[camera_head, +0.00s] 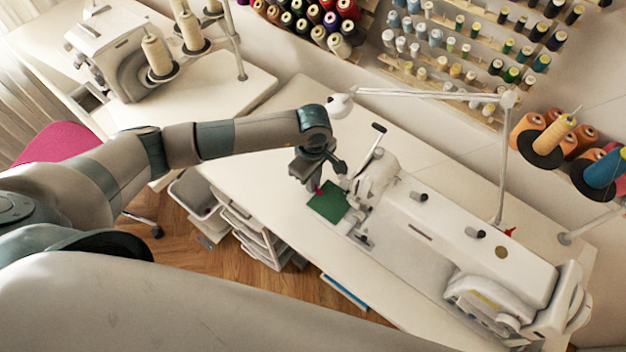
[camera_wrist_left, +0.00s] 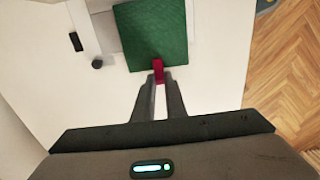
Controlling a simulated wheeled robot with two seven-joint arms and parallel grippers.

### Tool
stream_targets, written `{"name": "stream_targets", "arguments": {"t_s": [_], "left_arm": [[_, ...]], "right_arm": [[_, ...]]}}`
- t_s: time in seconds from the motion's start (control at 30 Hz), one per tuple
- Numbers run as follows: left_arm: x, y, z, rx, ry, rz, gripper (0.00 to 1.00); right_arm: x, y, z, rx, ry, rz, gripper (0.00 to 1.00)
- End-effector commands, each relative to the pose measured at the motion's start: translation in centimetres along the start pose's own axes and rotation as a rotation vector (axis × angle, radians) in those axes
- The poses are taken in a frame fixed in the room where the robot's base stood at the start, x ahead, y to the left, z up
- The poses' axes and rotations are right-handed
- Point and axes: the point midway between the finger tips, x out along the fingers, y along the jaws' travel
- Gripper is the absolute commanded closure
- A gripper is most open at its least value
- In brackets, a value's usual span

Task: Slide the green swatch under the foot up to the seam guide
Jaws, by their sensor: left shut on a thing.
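The green swatch (camera_head: 328,201) lies flat at the needle end of the white sewing machine (camera_head: 440,235). My left gripper (camera_head: 319,186) is above the swatch's near edge. Its fingers (camera_wrist_left: 158,82) are shut on a small magenta piece (camera_wrist_left: 158,71) at that edge. The presser foot and seam guide are too small or hidden to make out. My right gripper is not in view.
The white table (camera_head: 280,135) has clear room left of the swatch. A lamp (camera_head: 342,104) on a thin arm hangs close behind my left wrist. The table's front edge drops to a wood floor (camera_wrist_left: 285,60). Thread racks (camera_head: 470,50) line the wall.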

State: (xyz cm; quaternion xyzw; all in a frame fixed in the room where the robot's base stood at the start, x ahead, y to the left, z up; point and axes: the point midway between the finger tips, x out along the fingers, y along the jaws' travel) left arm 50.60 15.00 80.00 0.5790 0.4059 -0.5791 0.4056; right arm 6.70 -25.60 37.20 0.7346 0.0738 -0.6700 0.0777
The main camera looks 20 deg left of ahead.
Motion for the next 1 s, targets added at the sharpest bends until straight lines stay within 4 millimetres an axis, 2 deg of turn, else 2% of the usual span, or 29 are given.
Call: {"name": "stream_targets", "arguments": {"t_s": [0.67,1.0], "left_arm": [[-0.08,-0.07,0.01,0.000,0.000,0.000,1.00],[-0.03,-0.05,0.72,0.001,0.000,0.000,1.00]], "right_arm": [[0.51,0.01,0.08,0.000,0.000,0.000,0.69],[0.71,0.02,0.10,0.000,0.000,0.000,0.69]]}}
